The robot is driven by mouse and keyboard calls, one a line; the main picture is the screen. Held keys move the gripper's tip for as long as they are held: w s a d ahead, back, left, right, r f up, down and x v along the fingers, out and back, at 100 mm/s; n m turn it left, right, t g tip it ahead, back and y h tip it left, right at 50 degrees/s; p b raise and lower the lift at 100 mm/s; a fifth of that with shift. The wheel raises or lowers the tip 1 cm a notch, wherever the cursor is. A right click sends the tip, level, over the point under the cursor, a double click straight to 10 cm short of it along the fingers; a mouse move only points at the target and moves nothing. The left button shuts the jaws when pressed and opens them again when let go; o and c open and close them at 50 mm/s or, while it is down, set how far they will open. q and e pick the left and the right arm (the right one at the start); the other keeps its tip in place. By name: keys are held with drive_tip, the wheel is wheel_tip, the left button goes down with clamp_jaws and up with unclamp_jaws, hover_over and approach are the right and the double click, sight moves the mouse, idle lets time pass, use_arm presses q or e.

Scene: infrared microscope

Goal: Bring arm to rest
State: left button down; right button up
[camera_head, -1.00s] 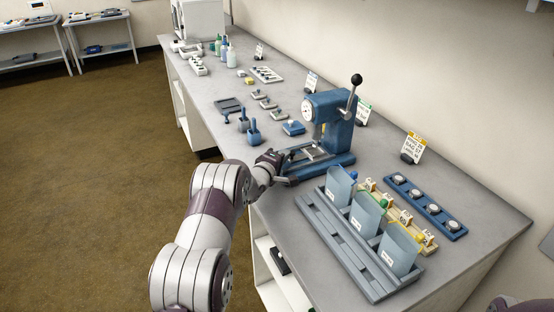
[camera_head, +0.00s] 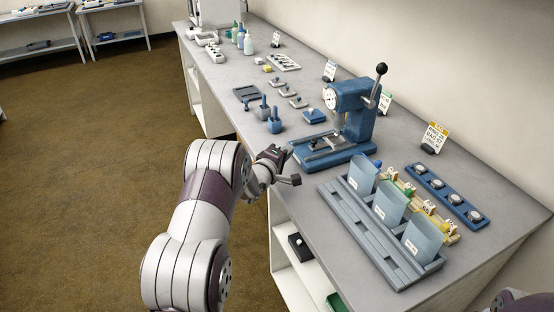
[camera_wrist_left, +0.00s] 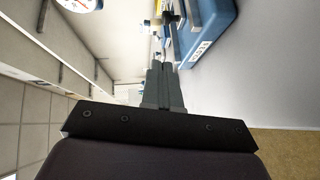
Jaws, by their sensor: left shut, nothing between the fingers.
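My left arm comes up from the bottom of the head view. Its left gripper (camera_head: 290,166) is at the front edge of the bench, just left of the blue press (camera_head: 352,118). In the left wrist view the two grey fingers of the left gripper (camera_wrist_left: 164,66) lie together, with nothing between them. The blue base of a device shows beyond them at the upper right. My right gripper is not in view; only a dark part of my body shows at the bottom right of the head view.
The grey bench (camera_head: 292,222) runs away to the back left. A grey rack (camera_head: 345,217) with several pouches stands at the right, beside a blue strip (camera_head: 447,195) with round pieces. Small blue tools (camera_head: 274,124) stand behind the gripper. The brown floor at left is clear.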

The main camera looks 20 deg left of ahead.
use_arm(q)
drive_tip(key=s, duration=0.4)
drive_tip(key=shift+s+a+r, duration=0.25)
drive_tip(key=shift+a+r, duration=0.1)
drive_tip(key=shift+a, duration=0.05)
drive_tip(key=shift+d, duration=0.1)
drive_tip(key=s+d+m+g, duration=0.1)
drive_tip(key=s+d+m+g+y+p, duration=0.1)
drive_tip(key=g, duration=0.1)
drive_tip(key=shift+s+d+r+m, duration=0.15)
drive_tip(key=shift+d+r+m, duration=0.1)
drive_tip(key=shift+m, duration=0.15)
drive_tip(key=s+d+m+g, duration=0.3)
drive_tip(key=s+m+g, duration=0.1)
drive_tip(key=s, duration=0.6)
drive_tip(key=s+d+m+g+p, duration=0.1)
drive_tip(key=s+d+m+g, duration=0.3)
drive_tip(key=s, duration=0.6)
drive_tip(key=s+d+m+g+p, duration=0.1)
drive_tip(key=s+d+m+g, duration=0.2)
drive_tip(key=s, duration=0.7)
drive_tip(key=shift+s+d+f+m+g, duration=0.25)
drive_tip(key=shift+d+f+m+g, duration=0.2)
drive_tip(key=shift+m, duration=0.55)
drive_tip(key=shift+r, duration=0.1)
